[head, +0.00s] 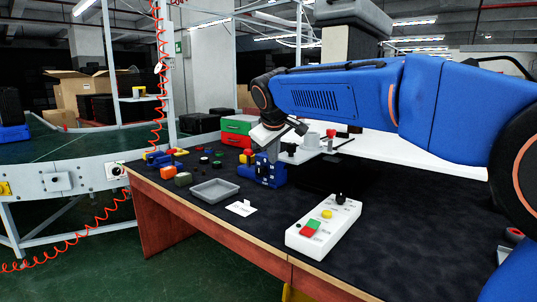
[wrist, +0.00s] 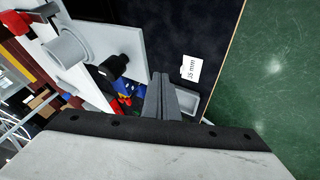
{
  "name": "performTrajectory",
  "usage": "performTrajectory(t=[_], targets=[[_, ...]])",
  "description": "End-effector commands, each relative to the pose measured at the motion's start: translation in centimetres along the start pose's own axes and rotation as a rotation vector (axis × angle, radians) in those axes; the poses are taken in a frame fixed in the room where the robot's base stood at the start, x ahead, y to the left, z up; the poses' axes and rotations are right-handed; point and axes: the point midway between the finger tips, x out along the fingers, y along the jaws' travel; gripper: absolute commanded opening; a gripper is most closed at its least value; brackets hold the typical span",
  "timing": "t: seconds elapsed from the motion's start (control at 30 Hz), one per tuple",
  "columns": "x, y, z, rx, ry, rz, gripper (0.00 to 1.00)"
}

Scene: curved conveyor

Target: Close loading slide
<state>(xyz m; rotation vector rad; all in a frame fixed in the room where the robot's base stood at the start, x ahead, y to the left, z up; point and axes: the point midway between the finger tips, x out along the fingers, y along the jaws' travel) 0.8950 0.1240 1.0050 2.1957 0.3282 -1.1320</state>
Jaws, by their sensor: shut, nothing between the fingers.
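A blue block-like fixture (head: 265,178) stands on the dark tabletop, and a white plate (head: 310,156) adjoins it on the right. A black knob (head: 291,149) and a pale grey cylinder (head: 311,139) are on this plate. In the wrist view the plate (wrist: 88,82), the cylinder (wrist: 67,48) and the black knob (wrist: 114,66) show at upper left. I cannot tell which part is the loading slide or whether it is open. My gripper (head: 273,157) is shut and empty, pointing down just at the blue fixture; its fingers (wrist: 170,88) hide part of the fixture. Contact is unclear.
A grey tray (head: 215,191), a small white card (head: 241,208) and a white control box (head: 324,226) with buttons lie toward the table's front. Small coloured parts and a green-and-red drawer unit (head: 237,130) are behind.

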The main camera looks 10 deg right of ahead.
Motion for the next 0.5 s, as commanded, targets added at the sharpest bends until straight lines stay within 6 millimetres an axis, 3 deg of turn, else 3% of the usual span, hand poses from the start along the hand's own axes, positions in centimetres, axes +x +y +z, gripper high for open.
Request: performTrajectory(t=[0.2,0.5], targets=[[0.51,1.10,0.01,0.001,0.000,0.000,0.00],[0.55,1.15,0.00,0.000,0.000,0.000,0.00]])
